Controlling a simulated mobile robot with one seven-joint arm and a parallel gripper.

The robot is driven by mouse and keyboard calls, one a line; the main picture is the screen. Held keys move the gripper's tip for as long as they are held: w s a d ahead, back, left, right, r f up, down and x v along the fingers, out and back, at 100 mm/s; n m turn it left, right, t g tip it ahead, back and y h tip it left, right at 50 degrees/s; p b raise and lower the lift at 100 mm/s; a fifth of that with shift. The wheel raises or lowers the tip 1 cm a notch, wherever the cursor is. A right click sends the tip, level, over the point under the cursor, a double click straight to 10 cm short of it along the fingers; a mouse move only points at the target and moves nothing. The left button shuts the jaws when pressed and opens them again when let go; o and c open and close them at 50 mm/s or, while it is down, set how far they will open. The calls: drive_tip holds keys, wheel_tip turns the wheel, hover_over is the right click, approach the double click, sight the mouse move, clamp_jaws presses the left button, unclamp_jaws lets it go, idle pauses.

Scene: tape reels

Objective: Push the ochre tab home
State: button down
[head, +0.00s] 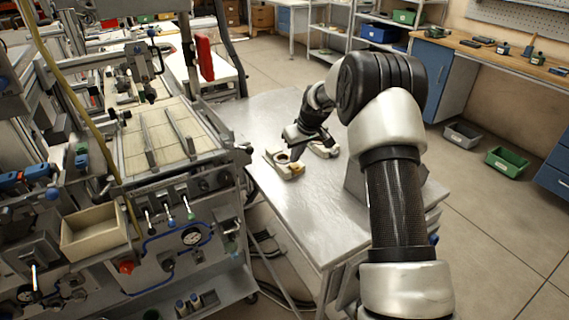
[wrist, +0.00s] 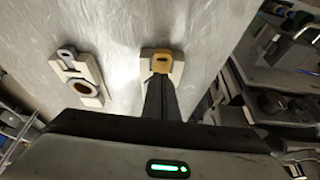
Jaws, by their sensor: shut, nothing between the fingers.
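The ochre tab (wrist: 161,60) sits on a pale block (wrist: 176,72) on the metal table, and its end with a small dark slot points away from me in the wrist view. My gripper (wrist: 158,80) is shut and empty, its fingertips right at the near end of the tab. Whether they touch it I cannot tell. The fingers hide the near part of the block. In the head view my gripper (head: 297,159) reaches down at the pale block (head: 271,158), where a small ochre patch (head: 297,168) shows.
A second pale block (wrist: 96,73) with a grey tab (wrist: 67,54) and a round ringed hole lies to the left in the wrist view. The table top (head: 300,205) is otherwise largely bare. A machine bench with a wooden tray (head: 93,232) stands left of the table.

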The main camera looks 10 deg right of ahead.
drive_tip(key=shift+f+b, duration=0.65)
drive_tip(key=shift+f, duration=0.05)
idle(2.0)
wheel_tip(320, 180, up, 7)
drive_tip(key=p, duration=0.3)
drive_tip(key=shift+p, duration=0.35)
drive_tip(key=shift+r, duration=0.15)
drive_tip(key=s+a+r+m+h+p, duration=0.15)
drive_tip(key=s+r+p, duration=0.45)
drive_tip(key=s+r, duration=2.05)
drive_tip(key=s+d+r+m+t+p, duration=0.1)
drive_tip(key=s+m+p, duration=0.2)
drive_tip(key=s, duration=1.5)
drive_tip(key=shift+d, duration=0.15)
